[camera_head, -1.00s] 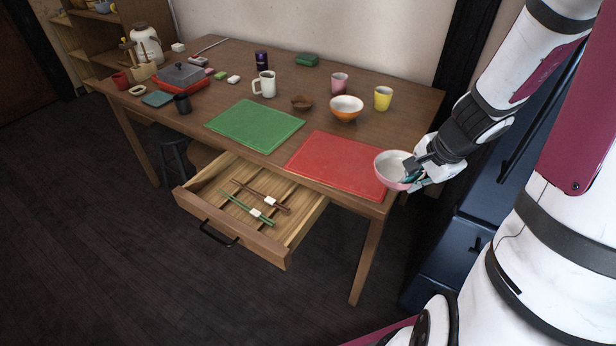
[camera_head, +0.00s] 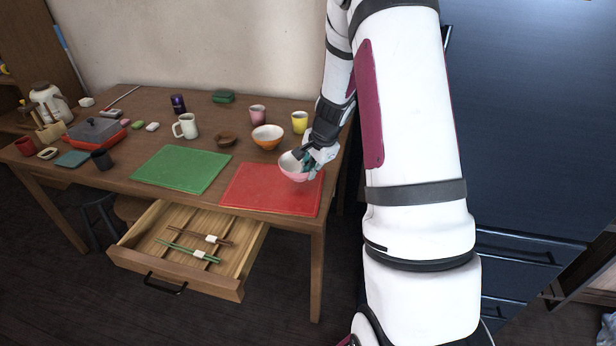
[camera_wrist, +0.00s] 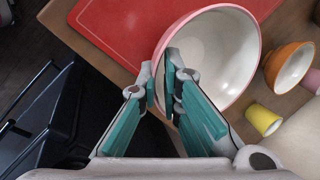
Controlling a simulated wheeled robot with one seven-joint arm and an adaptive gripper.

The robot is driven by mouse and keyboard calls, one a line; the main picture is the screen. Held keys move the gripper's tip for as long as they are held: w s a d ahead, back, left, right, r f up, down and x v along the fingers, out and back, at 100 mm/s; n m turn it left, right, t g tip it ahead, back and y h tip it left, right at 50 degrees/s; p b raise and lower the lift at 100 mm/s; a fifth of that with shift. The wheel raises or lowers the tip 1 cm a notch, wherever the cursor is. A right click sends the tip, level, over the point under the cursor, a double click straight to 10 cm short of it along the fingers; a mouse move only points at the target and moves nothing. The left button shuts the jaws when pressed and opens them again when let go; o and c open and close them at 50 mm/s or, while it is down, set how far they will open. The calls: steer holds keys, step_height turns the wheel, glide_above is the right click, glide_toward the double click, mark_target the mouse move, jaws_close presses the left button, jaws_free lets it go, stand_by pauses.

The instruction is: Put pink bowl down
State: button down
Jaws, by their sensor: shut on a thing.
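The pink bowl (camera_head: 291,168) is white inside and pink outside. It appears over the upper right part of the red mat (camera_head: 262,194) in the head view; I cannot tell whether it touches the mat. My gripper (camera_head: 309,163) is shut on the bowl's rim at its right side. In the wrist view, the teal fingers of my gripper (camera_wrist: 168,92) pinch the near left wall of the pink bowl (camera_wrist: 222,52), with the red mat (camera_wrist: 120,28) beyond it. The bowl looks roughly upright.
A green mat (camera_head: 181,168) lies left of the red one. An orange bowl (camera_head: 267,137), yellow cup (camera_head: 299,122), pink cup (camera_head: 258,114) and brown bowl (camera_head: 225,140) stand behind. An open drawer (camera_head: 190,247) holding chopsticks juts out below the table front.

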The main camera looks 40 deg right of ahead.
mark_target(299, 169)
steer(key=shift+w+d+f, duration=0.15)
steer(key=shift+w+f, duration=0.1)
steer(key=shift+w, duration=0.55)
steer(key=shift+f, duration=1.55)
steer(key=shift+f+b, duration=0.15)
steer(key=shift+b, duration=0.25)
steer(key=c, duration=1.8)
jaws_free()
steer(key=shift+s, duration=0.1)
steer(key=shift+o, duration=0.2)
